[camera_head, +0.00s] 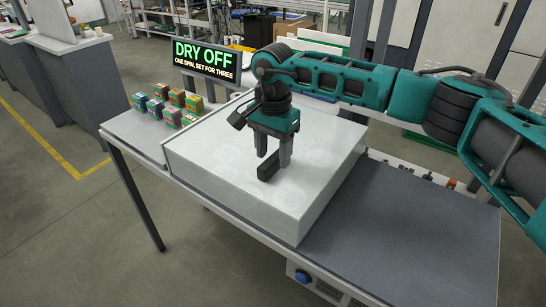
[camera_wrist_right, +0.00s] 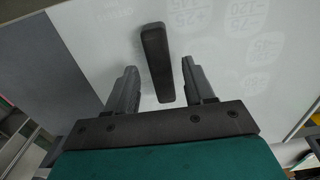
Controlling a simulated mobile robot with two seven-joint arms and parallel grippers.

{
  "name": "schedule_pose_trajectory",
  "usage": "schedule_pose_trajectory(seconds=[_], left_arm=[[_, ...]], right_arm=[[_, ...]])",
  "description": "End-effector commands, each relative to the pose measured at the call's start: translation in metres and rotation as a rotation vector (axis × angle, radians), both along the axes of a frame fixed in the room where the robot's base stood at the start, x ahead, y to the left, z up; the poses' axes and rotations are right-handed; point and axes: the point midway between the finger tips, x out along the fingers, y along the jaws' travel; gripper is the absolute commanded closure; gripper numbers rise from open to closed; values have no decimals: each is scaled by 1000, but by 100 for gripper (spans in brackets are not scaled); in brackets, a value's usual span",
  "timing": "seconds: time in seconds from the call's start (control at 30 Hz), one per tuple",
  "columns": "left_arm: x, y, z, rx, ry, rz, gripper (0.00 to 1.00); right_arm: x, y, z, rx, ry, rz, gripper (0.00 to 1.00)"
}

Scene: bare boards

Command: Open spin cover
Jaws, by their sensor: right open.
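The spin cover (camera_head: 225,165) is a large pale grey box-like lid on the table, and it looks closed. A dark bar handle (camera_head: 268,168) stands on its top; it also shows in the right wrist view (camera_wrist_right: 156,62). My right gripper (camera_head: 276,160) points down over the cover, with its fingers close to the handle. In the right wrist view the open fingers (camera_wrist_right: 160,82) lie to either side of the handle's near end, with gaps on both sides. Whether the fingertips reach down around it is hard to tell. My left gripper is not in view.
A sign reading "DRY OFF, one spin, set for three" (camera_head: 206,60) stands behind the cover. Several small coloured boxes (camera_head: 168,102) sit on the table at left. The grey tabletop (camera_head: 400,225) right of the cover is clear. A blue button (camera_head: 303,277) is on the front below.

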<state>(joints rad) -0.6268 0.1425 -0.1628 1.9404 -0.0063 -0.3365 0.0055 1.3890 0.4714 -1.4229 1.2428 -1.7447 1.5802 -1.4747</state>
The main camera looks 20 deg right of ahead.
Motion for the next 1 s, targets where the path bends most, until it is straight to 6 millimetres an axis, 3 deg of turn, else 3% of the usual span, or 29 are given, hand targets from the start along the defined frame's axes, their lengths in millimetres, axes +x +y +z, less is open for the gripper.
schedule_pose_trajectory(seconds=[0.2, 0.53, 1.0], left_arm=[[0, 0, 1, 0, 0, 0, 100], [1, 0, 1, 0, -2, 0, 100], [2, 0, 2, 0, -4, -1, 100]], right_arm=[[0, 0, -20, 0, 0, 0, 47], [0, 0, -23, 1, -1, 0, 48], [0, 0, -23, 1, -1, 0, 93]])
